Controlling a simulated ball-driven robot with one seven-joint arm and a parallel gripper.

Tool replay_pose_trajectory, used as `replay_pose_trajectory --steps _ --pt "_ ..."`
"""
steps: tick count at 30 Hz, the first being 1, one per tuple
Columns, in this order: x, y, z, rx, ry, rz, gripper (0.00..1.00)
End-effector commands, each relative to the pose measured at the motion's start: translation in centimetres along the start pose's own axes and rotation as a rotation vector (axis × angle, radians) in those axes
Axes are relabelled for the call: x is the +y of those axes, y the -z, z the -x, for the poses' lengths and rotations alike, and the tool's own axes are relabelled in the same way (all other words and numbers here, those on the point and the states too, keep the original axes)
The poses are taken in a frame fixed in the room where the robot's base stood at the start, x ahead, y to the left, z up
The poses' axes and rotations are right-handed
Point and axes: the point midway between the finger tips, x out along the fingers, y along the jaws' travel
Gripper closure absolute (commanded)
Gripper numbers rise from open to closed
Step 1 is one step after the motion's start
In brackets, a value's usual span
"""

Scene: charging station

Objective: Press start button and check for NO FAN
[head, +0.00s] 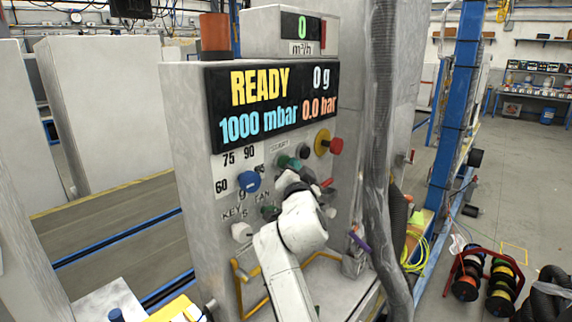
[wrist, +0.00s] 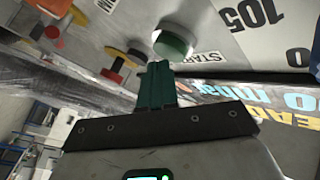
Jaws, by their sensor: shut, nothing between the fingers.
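The station's display (head: 262,105) reads READY, 0 g, 1000 mbar and 0.0 bar. Below it on the grey panel is a START label (head: 279,146), with the green start button (head: 282,160) just under it. In the wrist view the round green button (wrist: 172,43) stands out in a pale ring beside part of the START label (wrist: 203,57). My gripper (wrist: 158,66) is shut and empty, its green fingertips right at the button; I cannot tell whether they touch. In the head view my gripper (head: 291,170) partly covers the panel around the button. A FAN label (head: 262,196) shows lower left.
A blue knob (head: 249,182) and a red emergency stop (head: 335,146) on yellow flank the button. A black knob (head: 303,151) is close by. A thick grey hose (head: 381,130) hangs right of the panel. A small upper display (head: 302,27) reads 0 m³/h.

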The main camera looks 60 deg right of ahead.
Motion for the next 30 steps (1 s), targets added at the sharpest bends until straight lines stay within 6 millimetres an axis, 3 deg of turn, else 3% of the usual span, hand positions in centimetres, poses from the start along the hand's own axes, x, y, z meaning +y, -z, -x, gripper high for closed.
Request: replay_pose_trajectory --steps 30 --pt "-0.44 -0.54 -0.67 -0.001 0.0 -0.001 1.0"
